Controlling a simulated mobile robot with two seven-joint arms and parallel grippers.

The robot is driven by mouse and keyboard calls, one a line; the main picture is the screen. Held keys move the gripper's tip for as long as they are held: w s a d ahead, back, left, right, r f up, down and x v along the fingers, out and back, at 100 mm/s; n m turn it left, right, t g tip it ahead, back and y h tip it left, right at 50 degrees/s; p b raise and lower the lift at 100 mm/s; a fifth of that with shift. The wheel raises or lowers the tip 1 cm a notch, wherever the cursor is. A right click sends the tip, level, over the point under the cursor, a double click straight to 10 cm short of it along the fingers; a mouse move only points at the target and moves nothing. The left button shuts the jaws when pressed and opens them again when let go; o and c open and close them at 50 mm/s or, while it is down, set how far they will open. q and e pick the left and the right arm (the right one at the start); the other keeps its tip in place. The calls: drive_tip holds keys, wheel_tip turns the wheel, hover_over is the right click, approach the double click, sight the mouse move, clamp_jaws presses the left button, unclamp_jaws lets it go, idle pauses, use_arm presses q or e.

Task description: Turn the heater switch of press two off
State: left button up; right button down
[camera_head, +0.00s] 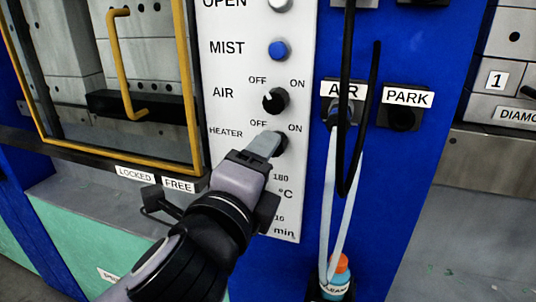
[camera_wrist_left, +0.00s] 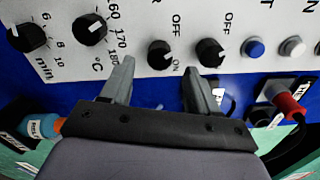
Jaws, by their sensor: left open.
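The heater switch (camera_head: 282,144) is a black knob on the white control panel, between OFF and ON labels; my left gripper partly covers it in the head view. My left gripper (camera_head: 266,146) is in front of it, with its fingers pointing at the panel. In the left wrist view the heater knob (camera_wrist_left: 160,54) appears between the two open fingertips of my gripper (camera_wrist_left: 157,76). I cannot tell whether the fingers touch it. Its pointer seems turned toward ON, but the mark is small.
The blue mist button (camera_head: 279,49) is higher up. A yellow-framed door (camera_head: 190,100) is on the left. Black cable (camera_head: 346,100) and pale tubes (camera_head: 330,200) hang to the right, above an orange-capped bottle (camera_head: 340,267).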

use_arm(q)
drive_tip(key=shift+v, duration=1.25)
drive_tip(key=s+a+f+n+g+y, duration=0.1)
drive_tip(key=a+f+n+g+y, duration=0.15)
drive_tip(key=a+f+n, duration=0.55)
drive_tip(key=s+a+f+n+g+y, duration=0.15)
drive_tip(key=f+n+g, duration=0.25)
drive_tip(key=f, duration=0.7)
drive_tip(key=s+a+f+n+g+y, duration=0.1)
drive_tip(key=s+a+f+n+g, duration=0.8)
drive_tip(key=s+f, duration=0.75)
drive_tip(key=w+f+n+t+h, duration=0.1)
drive_tip(key=w+f+t, duration=0.4)
drive_tip(key=f+t, duration=0.3)
drive_tip(key=shift+w+d+f+t+h, duration=0.2)
drive_tip(key=shift+w+f+t+h, duration=0.1)
drive_tip(key=shift+w+f+t, duration=0.1)
